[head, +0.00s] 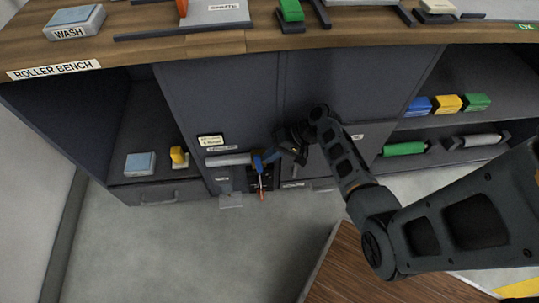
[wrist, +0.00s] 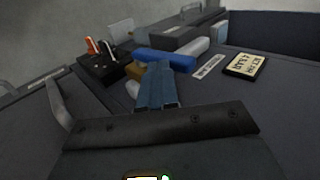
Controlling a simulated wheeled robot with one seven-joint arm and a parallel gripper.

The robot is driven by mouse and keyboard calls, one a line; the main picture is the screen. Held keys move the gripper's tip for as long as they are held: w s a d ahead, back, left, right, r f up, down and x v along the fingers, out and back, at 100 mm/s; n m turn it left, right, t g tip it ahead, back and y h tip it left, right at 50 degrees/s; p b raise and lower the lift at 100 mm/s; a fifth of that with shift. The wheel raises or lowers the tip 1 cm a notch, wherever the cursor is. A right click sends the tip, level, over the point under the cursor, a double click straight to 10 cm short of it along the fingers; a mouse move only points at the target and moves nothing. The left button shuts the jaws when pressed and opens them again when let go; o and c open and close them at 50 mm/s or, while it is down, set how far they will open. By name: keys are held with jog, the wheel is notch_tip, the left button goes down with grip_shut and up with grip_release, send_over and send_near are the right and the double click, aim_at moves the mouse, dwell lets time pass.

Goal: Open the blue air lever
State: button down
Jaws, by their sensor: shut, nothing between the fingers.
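The blue air lever (wrist: 165,60) shows in the wrist view as a blue bar beside a brass fitting (wrist: 135,71) and a pale pipe (wrist: 192,48). In the head view the blue lever (head: 257,161) is small, at the right end of the pipe on the cabinet front. My gripper (head: 274,156) is just right of it. In the wrist view my gripper's fingers (wrist: 158,68) are together and empty, their tips overlapping the lever's near side. I cannot tell whether they touch it. The fingers hide part of the lever and fitting.
A black box (wrist: 103,64) with red and white levers is beside the fitting. A label plate (wrist: 246,66) is on the cabinet panel. A cabinet handle (wrist: 57,98) stands out at left. The bench top (head: 190,39) overhangs above. Open floor (head: 170,245) lies in front.

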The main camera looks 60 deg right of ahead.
aim_at(255, 156)
jog(key=shift+r, duration=0.1)
jog(key=w+g+h+p, duration=0.1)
jog(key=p, duration=0.1)
jog(key=a+r+g+p, duration=0.1)
jog(key=p, duration=0.2)
jog(key=w+a+g+h+p, duration=0.1)
jog(key=p, duration=0.1)
jog(key=shift+w+r+g+h, duration=0.15)
jog(key=shift+w+g+h, duration=0.15)
jog(key=shift+w+a+f+g+h+p, duration=0.2)
jog(key=shift+w+a+g+h+p, duration=0.25)
jog(key=shift+w+g+h+p, duration=0.3)
jog(key=w+a+f+g+h+b, duration=0.1)
jog(key=g, duration=0.1)
jog(key=w+a+f+g+h+b, duration=0.1)
jog(key=g+h+b, duration=0.1)
jog(key=w+a+f+g+h+b, duration=0.1)
jog(key=g+b, duration=0.1)
jog(key=shift+w, duration=0.15)
jog(key=shift+d, duration=0.1)
